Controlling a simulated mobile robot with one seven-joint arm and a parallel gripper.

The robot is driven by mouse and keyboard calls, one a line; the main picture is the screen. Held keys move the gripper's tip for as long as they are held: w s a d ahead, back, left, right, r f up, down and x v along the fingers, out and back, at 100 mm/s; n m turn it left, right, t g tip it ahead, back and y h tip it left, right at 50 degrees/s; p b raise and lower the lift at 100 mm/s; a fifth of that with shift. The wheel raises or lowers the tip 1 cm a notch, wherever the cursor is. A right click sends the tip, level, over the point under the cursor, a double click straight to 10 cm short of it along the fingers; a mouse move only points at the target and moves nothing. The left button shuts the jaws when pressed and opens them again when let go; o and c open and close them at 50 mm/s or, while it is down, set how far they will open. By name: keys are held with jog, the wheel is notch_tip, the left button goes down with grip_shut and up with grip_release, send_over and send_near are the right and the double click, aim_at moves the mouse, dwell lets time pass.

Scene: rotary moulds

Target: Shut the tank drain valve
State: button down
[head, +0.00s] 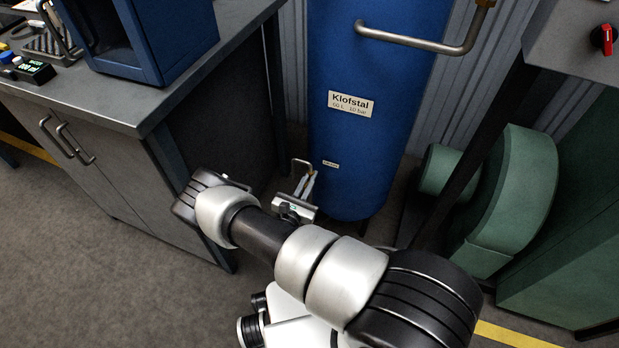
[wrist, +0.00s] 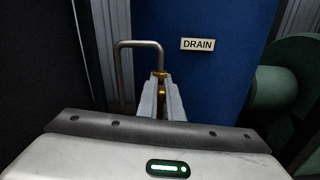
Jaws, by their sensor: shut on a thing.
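The blue tank (head: 375,110) stands upright in the head view, with a small label low on its side. In the wrist view that label (wrist: 198,44) reads DRAIN. The brass drain valve (wrist: 160,74) shows below and left of the label, with a bent grey pipe (wrist: 123,75) beside it. My gripper (wrist: 161,95) is shut on the drain valve, with brass showing between and just beyond its fingers. My gripper also shows low by the tank in the head view (head: 308,184). The fingers hide most of the valve, so I cannot tell its handle's angle.
A grey workbench (head: 110,95) with a blue cabinet on it (head: 145,40) stands left of the arm. A green rounded machine housing (head: 515,195) stands right of the tank. A grey pipe handle (head: 410,42) juts from the tank higher up. Open floor (head: 90,260) lies at front left.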

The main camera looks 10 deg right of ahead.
jog(key=shift+s+d+f+m+p, duration=0.1)
jog(key=shift+m+p, duration=1.35)
jog(key=shift+m, duration=2.9)
jog(key=shift+f+m+p, duration=0.1)
jog(key=shift+m+p, duration=1.3)
jog(key=shift+m, duration=2.95)
jog(key=c, duration=1.9)
grip_release()
